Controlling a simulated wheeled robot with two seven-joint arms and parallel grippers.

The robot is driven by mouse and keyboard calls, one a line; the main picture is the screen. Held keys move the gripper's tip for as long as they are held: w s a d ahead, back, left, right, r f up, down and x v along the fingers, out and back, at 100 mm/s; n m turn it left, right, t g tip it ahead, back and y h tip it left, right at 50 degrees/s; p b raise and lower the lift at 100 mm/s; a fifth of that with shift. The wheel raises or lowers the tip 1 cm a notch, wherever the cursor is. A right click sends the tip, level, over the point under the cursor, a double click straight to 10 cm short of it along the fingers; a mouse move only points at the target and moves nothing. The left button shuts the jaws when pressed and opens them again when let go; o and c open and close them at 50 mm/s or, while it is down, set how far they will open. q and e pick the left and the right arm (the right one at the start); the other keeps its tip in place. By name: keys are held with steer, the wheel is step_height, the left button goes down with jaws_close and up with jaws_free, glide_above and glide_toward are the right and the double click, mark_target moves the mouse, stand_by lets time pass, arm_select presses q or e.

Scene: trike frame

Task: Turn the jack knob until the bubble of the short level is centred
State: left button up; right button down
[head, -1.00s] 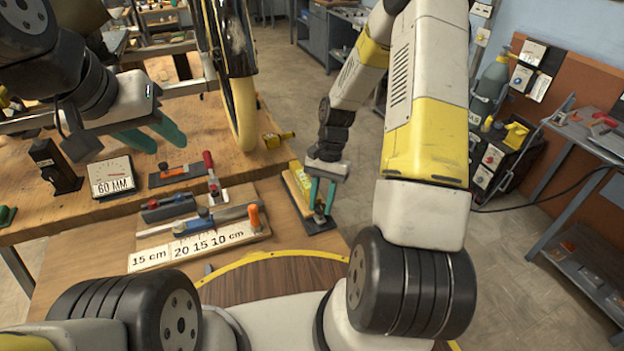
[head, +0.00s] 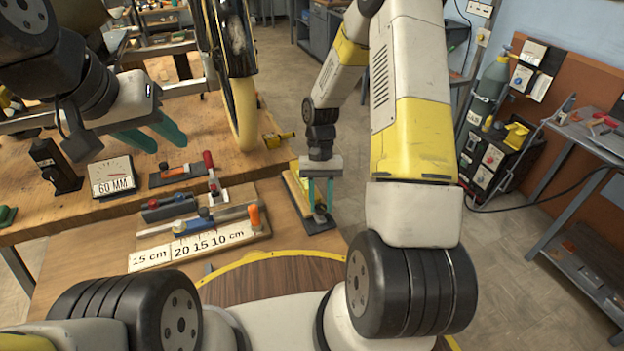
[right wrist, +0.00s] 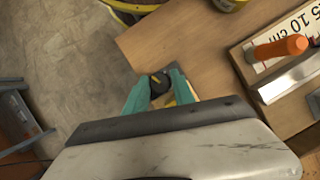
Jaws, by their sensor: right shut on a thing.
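My right gripper (head: 320,194) points down over a small board with a dark end plate (head: 317,226), right of the labelled wooden rack. Its teal fingers are shut on the dark round jack knob (right wrist: 158,84), which shows a yellow mark in the right wrist view. A yellow bar (head: 294,168), perhaps the short level, lies along the board behind the fingers. It is partly hidden by my gripper, and no bubble can be made out. My left gripper (head: 152,140) is open and empty over the bench at the left.
The rack (head: 150,258), marked 15 cm and 20 15 10 cm, holds several tools, including an orange-handled one (head: 254,216). A 60 MM gauge (head: 112,177) stands on the bench. A yellow-rimmed wheel (head: 243,110) rises behind.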

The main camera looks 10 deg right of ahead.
steer(key=n+h, duration=0.1)
steer(key=n, duration=0.2)
steer(key=shift+a+n+h, duration=0.1)
steer(key=shift+n+h, duration=0.2)
steer(key=shift+n, duration=0.1)
steer(key=n+h, duration=0.1)
steer(key=n, duration=0.2)
steer(key=shift+n+t, duration=0.3)
steer(key=shift+t, duration=0.1)
steer(key=n+h, duration=0.1)
steer(key=n, duration=0.2)
steer(key=shift+a+n+t, duration=0.1)
steer(key=shift+n+t, duration=0.2)
steer(key=shift+t, duration=0.1)
steer(key=shift+n+t+h, duration=0.6)
steer(key=shift+n, duration=1.3)
